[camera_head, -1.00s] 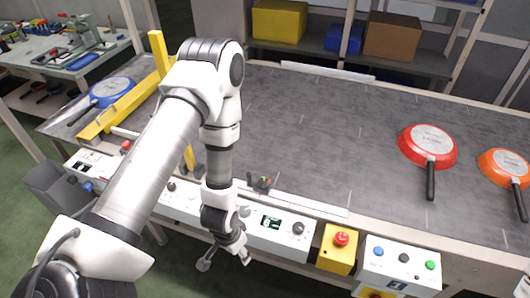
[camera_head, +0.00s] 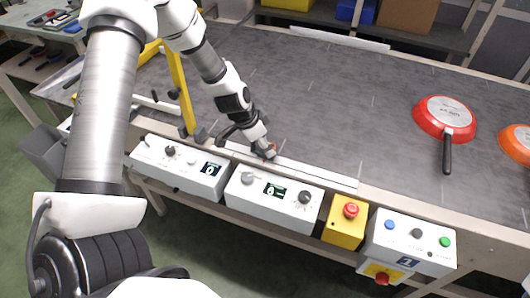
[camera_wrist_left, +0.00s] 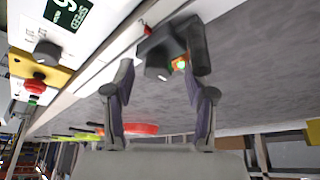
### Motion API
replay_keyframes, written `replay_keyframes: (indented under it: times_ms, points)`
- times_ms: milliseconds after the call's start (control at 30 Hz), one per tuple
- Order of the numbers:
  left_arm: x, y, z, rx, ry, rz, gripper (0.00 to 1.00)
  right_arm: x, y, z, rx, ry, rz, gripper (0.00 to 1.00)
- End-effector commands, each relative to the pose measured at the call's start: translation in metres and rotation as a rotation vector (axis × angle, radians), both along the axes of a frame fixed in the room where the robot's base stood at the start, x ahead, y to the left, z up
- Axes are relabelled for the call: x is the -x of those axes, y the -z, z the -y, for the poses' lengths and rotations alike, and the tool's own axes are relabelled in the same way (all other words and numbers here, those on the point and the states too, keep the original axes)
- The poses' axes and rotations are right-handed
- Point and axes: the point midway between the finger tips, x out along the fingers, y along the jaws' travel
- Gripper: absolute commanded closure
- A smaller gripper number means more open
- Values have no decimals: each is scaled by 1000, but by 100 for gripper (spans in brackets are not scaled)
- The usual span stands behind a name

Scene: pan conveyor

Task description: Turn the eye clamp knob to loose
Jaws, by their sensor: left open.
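The dark photo-eye (camera_wrist_left: 188,42) sits on its clamp at the rail along the conveyor's near edge, with a small green light glowing. A grey round knob (camera_wrist_left: 157,72) shows at its lower left in the left wrist view. My left gripper (camera_wrist_left: 158,85) is open, with its two fingers apart and pointing toward the eye and knob. The knob appears between the fingertips in that view, but I cannot tell if they touch it. In the head view my left gripper (camera_head: 266,150) is over the rail and hides most of the eye. My right gripper is not in view.
White control boxes (camera_head: 275,190) with displays line the near edge. A yellow box with a red stop button (camera_head: 351,210) stands beside the box marked 1 (camera_head: 408,240). A yellow post (camera_head: 182,90) stands left of my arm. A red pan (camera_head: 444,116) and an orange pan (camera_head: 517,142) lie right.

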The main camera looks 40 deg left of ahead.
Motion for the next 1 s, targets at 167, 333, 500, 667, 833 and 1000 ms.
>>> replay_keyframes:
  times_ms: [167,333,500,667,833,1000]
  points:
    - [-2,3,1,0,1,0,45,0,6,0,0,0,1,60]
    - [-2,2,1,0,1,0,55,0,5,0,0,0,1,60]
    - [-1,3,1,0,0,0,100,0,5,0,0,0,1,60]
    - [-1,3,1,0,-1,0,100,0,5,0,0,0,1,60]
    - [-1,2,1,-1,-20,-1,100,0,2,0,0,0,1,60]
    - [-1,1,2,-1,-77,-2,100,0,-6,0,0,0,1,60]
